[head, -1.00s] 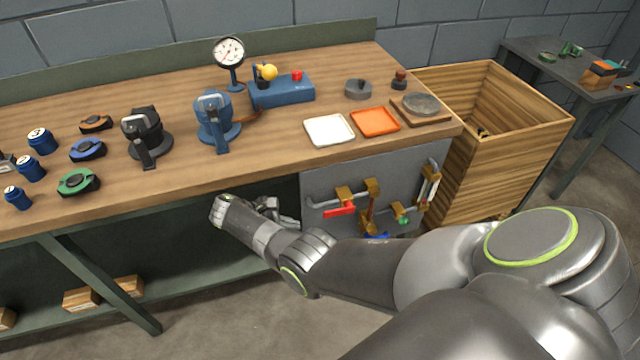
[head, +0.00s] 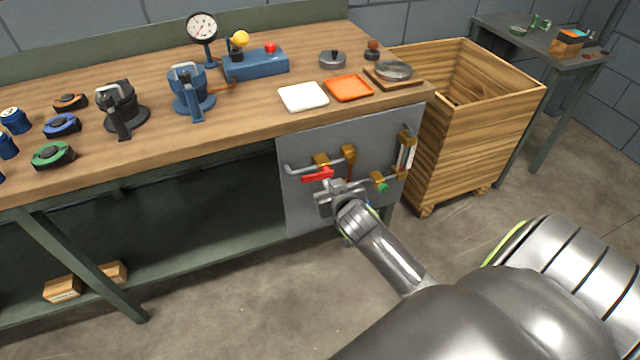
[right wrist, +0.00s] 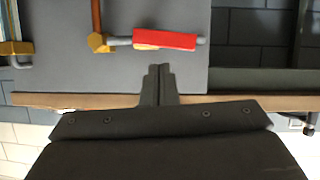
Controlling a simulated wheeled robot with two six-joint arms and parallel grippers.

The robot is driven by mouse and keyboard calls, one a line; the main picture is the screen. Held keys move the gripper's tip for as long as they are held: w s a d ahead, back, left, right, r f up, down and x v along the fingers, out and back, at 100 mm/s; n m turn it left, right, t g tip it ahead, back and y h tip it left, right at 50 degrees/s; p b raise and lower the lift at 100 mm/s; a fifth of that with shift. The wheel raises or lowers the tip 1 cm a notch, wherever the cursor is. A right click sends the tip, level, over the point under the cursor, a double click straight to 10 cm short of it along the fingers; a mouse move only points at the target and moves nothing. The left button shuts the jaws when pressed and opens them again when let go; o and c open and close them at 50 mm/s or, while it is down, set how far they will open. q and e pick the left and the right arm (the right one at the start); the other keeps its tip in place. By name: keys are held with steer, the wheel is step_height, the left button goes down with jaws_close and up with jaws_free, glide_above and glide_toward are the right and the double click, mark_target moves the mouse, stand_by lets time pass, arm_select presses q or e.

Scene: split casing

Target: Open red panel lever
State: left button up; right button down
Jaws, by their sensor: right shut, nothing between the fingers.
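The red lever (head: 317,175) sits on a brass valve on the pipe of the grey panel (head: 300,212) under the bench. It lies roughly along the pipe. In the right wrist view the red lever (right wrist: 165,40) shows above my fingers. My right gripper (head: 336,187) is in front of the panel, just right of and below the lever in the head view. In the right wrist view its fingers (right wrist: 158,72) are together, with nothing between them, and appear apart from the lever. My left gripper is out of view.
A green-handled valve (head: 381,183) is to the right on the panel, near a gauge tube (head: 405,155). A wooden crate (head: 465,150) stands right of the bench. The workbench (head: 240,110) overhangs the panel. The floor in front is clear.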

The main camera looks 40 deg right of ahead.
steer(key=s+a+r+m+t+y, duration=0.1)
steer(key=s+a+r+t, duration=0.15)
steer(key=r, duration=0.25)
glide_above(315, 175)
steer(key=s, duration=0.2)
step_height(315, 175, down, 2)
steer(key=shift+g, duration=0.25)
steer(key=f, duration=0.2)
steer(key=a+f+b, duration=0.1)
steer(key=f, duration=0.1)
steer(key=shift+w+a+f, duration=0.1)
steer(key=shift+f, duration=0.15)
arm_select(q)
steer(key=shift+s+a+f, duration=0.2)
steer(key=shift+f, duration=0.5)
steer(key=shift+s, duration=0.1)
